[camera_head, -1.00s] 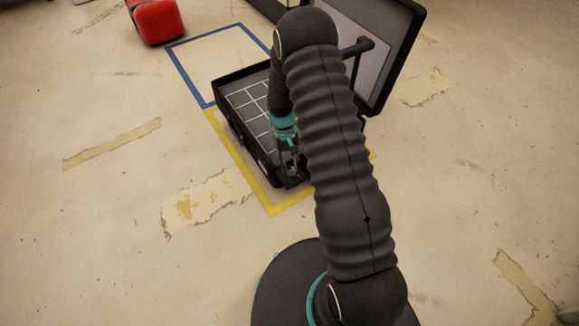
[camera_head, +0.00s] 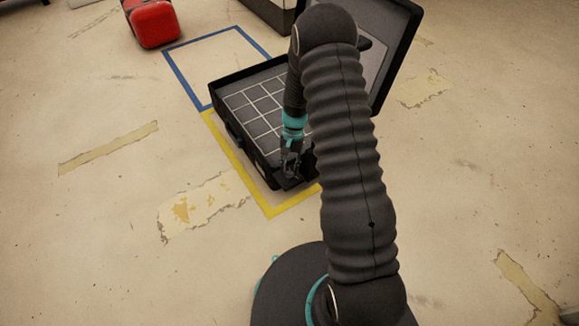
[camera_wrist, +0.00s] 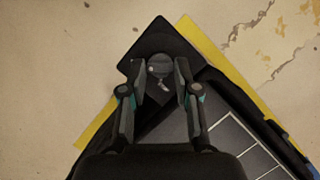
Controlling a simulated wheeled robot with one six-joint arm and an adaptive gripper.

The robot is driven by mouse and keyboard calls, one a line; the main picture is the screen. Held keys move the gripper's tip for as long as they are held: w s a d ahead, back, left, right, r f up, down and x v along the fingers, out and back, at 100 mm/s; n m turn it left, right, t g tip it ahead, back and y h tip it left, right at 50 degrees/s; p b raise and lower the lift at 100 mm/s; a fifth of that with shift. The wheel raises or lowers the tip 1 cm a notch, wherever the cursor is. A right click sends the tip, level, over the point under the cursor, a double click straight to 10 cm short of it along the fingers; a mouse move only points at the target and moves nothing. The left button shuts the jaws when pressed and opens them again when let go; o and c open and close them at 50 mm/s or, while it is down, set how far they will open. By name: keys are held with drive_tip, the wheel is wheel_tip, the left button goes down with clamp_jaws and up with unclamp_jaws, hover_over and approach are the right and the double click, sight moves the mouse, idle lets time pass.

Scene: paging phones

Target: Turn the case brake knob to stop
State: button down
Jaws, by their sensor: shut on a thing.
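The black case (camera_head: 232,88) stands open on the floor, with a white-lined grid inside and its lid raised at the back right. The brake knob (camera_wrist: 160,65) is a round dark knob on a black corner plate (camera_wrist: 142,46) of the case, with a small light-coloured pointer mark. My gripper (camera_wrist: 161,75) points down at that corner, its two fingers closed in on either side of the knob. In the head view my gripper (camera_head: 290,172) is at the case's near corner and hides the knob there. The writing around the knob, if any, cannot be read.
Yellow tape (camera_head: 270,208) frames the case on the floor and blue tape (camera_head: 180,75) marks an empty square behind it. A red case (camera_head: 153,22) stands at the back left. The floor to the left is clear. My arm covers part of the case.

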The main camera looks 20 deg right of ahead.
idle(0.4)
drive_tip(key=c, duration=0.8)
unclamp_jaws()
drive_tip(key=shift+d, duration=0.1)
drive_tip(key=shift+c, duration=0.2)
wheel_tip(320, 180, up, 10)
